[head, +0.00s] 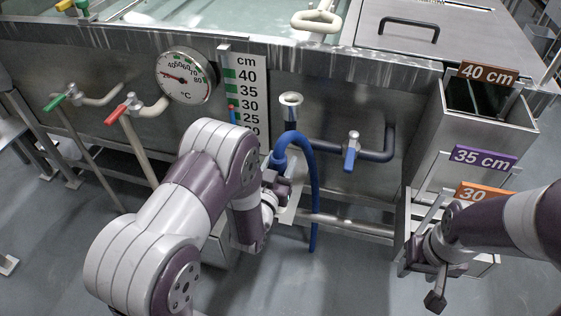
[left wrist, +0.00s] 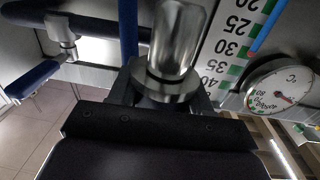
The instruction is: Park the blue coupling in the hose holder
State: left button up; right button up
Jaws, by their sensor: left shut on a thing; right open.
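A blue hose (head: 313,195) arches up in front of the tank wall; one end runs down to my left gripper and the other hangs toward the floor. My left gripper (head: 281,194) is shut on the metal coupling at the hose end, below the gauge strip. The silver coupling (left wrist: 178,38) with its round collar stands between the fingers in the left wrist view. In the head view the coupling is mostly hidden by the gripper. A flanged metal cup (head: 291,99) on the tank wall, above the hose arch, may be the hose holder. My right gripper (head: 430,280) is open, low at the right.
A dark blue pipe with a blue-handled valve (head: 351,152) is just right of the hose. A level scale (head: 246,90) and round thermometer (head: 186,76) are to the left. A steel box with height labels (head: 480,150) stands at the right, near my right arm.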

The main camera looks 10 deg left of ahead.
pick_arm(q)
jog(key=shift+f+b, duration=0.6)
jog(key=shift+f, duration=0.6)
pick_arm(e)
jog(key=shift+f, duration=1.05)
pick_arm(q)
jog(key=shift+f+b, duration=2.45)
jog(key=shift+f, duration=0.35)
pick_arm(e)
jog(key=shift+f, duration=2.4)
pick_arm(q)
jog(key=o, duration=1.3)
pick_arm(e)
jog(key=shift+s, duration=0.1)
